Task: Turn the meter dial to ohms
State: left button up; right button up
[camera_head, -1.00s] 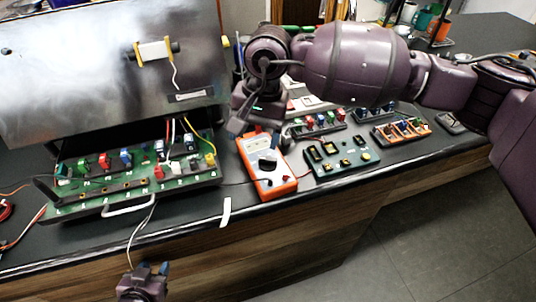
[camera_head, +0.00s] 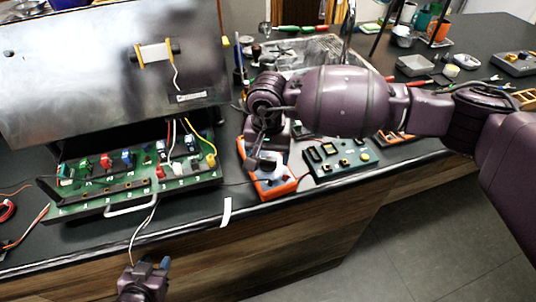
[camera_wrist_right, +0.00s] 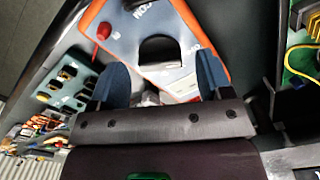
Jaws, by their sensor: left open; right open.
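The meter (camera_head: 284,188) is an orange-framed box with a grey face, lying on the dark bench; its upper part is hidden behind my right arm in the head view. In the right wrist view the meter (camera_wrist_right: 188,22) fills the top middle, with its black dial (camera_wrist_right: 160,50) facing the camera. My right gripper (camera_wrist_right: 161,76) is open, with one blue fingertip on each side of the dial; contact cannot be told. It also shows over the meter in the head view (camera_head: 258,158). My left gripper (camera_head: 152,268) is open and empty in front of the bench.
A dark green board (camera_head: 338,155) lies close to the meter's right. A red probe plug (camera_wrist_right: 103,31) sits on the meter's face.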

jog(key=shift+f, duration=0.4)
jog(key=c, duration=0.9)
